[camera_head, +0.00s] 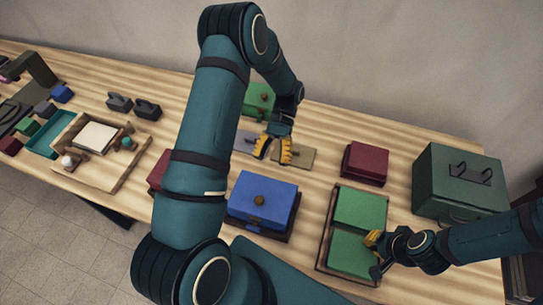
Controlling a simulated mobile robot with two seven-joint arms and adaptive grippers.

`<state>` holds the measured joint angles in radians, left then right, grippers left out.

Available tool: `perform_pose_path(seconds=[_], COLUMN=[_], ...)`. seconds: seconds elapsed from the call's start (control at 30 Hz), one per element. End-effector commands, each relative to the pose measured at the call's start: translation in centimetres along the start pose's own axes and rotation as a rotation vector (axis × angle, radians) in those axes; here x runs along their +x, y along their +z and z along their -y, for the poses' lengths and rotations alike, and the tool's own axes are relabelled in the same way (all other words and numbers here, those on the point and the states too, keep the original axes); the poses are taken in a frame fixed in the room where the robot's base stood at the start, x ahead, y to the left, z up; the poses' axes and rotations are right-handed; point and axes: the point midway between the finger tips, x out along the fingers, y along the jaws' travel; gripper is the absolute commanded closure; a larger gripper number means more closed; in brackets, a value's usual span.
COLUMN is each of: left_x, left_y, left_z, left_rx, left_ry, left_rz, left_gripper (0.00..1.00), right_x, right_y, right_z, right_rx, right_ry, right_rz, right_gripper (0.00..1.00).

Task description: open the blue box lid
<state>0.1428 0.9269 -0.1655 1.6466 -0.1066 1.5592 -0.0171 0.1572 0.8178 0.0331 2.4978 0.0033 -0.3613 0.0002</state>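The blue box (275,190) stands near the front middle of the table. Its lid is down, with a round brown knob (259,200) on top and a dark base below. My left gripper (274,151) is open and empty, with yellow fingertips spread. It is behind the blue box, above a grey and tan flat area. My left arm passes just left of the box. My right gripper (373,255) is at the right edge of a tray with green panels, well right of the blue box. Its fingers look apart, with nothing seen between them.
The green panels (358,208) lie right of the blue box. A dark red box (366,162) and a large green case (455,180) stand farther right. A green box (258,98) is at the back. A wooden tray (70,163) and small blocks are at left.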

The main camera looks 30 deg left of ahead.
Motion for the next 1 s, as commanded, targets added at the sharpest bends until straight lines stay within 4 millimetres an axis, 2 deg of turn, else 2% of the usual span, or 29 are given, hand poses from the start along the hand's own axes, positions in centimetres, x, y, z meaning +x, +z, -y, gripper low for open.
perform_pose_path(seconds=[0.23, 0.7, 1.0], left_x=[-1.1, -9.4, -11.8], left_y=[0.0, 0.0, 0.0], left_z=[0.0, 0.0, 0.0], left_rx=[0.000, 0.001, 0.000], left_ry=[0.000, -0.001, 0.000], left_rz=[-0.001, -0.002, 0.000], left_gripper=[0.43, 0.43, 0.43], right_x=[0.0, 0.0, 0.0], right_y=[0.0, 0.0, 0.0], right_z=[0.0, 0.0, 0.0], right_rx=[0.000, 0.000, 0.000], right_ry=[0.000, 0.000, 0.000], right_rz=[0.000, 0.000, 0.000], right_gripper=[1.00, 1.00, 1.00])
